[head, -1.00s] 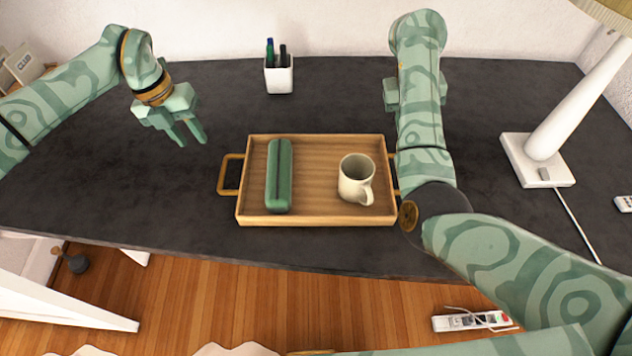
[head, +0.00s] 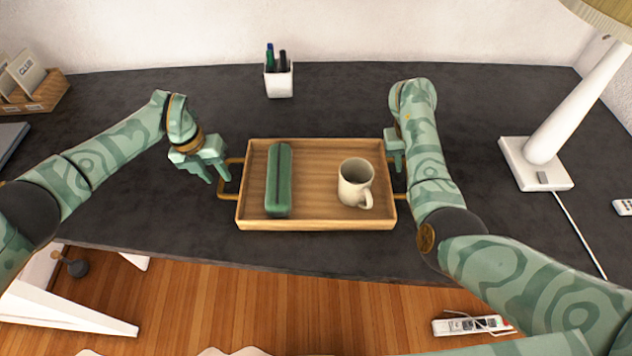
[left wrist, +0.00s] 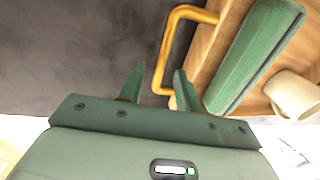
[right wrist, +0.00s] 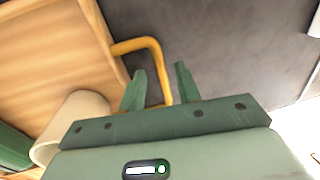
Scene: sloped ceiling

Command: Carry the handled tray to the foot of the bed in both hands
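The wooden handled tray (head: 315,225) lies flat on the dark desk. It holds a green case (head: 279,180) on its left side and a cream mug (head: 355,184) on its right. My left gripper (head: 217,181) is open at the left handle (head: 222,194); in the left wrist view the handle bar (left wrist: 167,52) runs between its parted fingers. My right gripper (head: 394,151) is partly hidden by its arm in the head view. In the right wrist view it is open, with the right handle (right wrist: 158,62) between its fingers. The bed cannot be made out.
A white pen cup (head: 279,80) stands behind the tray. A white lamp (head: 537,160) and its cord are at the right, a card box (head: 32,90) at the far left. A power strip (head: 472,326) lies on the wooden floor (head: 300,310) before the desk (head: 110,215).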

